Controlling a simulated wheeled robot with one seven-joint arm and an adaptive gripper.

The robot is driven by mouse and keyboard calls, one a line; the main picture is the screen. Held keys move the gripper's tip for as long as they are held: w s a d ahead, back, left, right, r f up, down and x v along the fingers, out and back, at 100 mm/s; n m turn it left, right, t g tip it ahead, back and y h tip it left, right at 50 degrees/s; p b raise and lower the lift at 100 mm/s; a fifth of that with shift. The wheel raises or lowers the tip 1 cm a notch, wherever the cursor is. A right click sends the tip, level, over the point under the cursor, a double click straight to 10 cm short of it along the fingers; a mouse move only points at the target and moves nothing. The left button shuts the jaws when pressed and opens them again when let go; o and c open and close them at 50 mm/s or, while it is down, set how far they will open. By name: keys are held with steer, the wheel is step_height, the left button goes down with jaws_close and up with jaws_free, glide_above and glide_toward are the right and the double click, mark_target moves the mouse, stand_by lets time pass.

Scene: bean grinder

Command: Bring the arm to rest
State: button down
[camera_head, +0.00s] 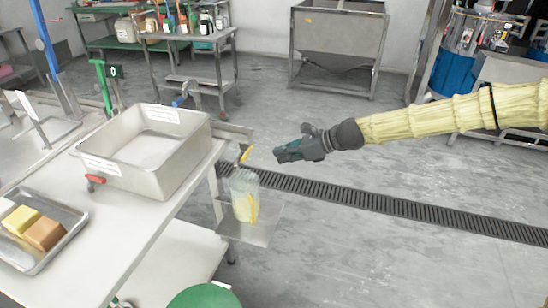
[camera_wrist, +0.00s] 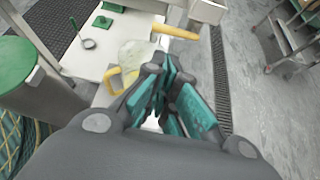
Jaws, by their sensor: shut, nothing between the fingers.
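My gripper (camera_head: 290,152) is shut and empty, held in the air over the floor to the right of the table, at the end of my arm in its yellowish cover. In the wrist view its teal-padded fingers (camera_wrist: 172,105) are close together with nothing between them. A clear jug (camera_head: 245,195) with yellowish contents and a yellow handle stands on a small metal shelf (camera_head: 262,230) at the table's right end, left of and below my gripper. The jug also shows in the wrist view (camera_wrist: 130,58), beyond the fingers and partly hidden by them.
A steel grinder basin (camera_head: 180,170) with a red-handled lever (camera_head: 96,179) sits on the white table (camera_head: 130,230). A metal tray (camera_head: 35,265) holds a yellow and a brown block. A green round lid (camera_head: 205,297) is at the bottom. The floor (camera_head: 400,250) right of the table is clear.

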steer(key=shift+s+d+r, duration=0.1)
steer(key=shift+d+r, duration=0.15)
steer(key=shift+d, duration=0.2)
steer(key=s+d+f+n+g+h+p, duration=0.1)
steer(key=s+f+n+g+h+p, duration=0.45)
steer(key=s+f, duration=1.85)
steer(key=s+d+n+h+p, duration=0.2)
steer(key=s+d+n, duration=0.3)
steer(key=s, duration=0.3)
steer(key=s+d+n+t+h+p, duration=0.1)
steer(key=s+d+n+h+p, duration=0.1)
steer(key=s+d+n, duration=0.3)
steer(key=s+d+n+h+p, duration=0.2)
steer(key=s+d+n, duration=0.3)
steer(key=s, duration=0.6)
steer(key=shift+f+n+t, duration=0.15)
steer(key=shift+n+t, duration=0.2)
steer(key=shift+n, duration=0.4)
steer(key=shift+d, duration=0.1)
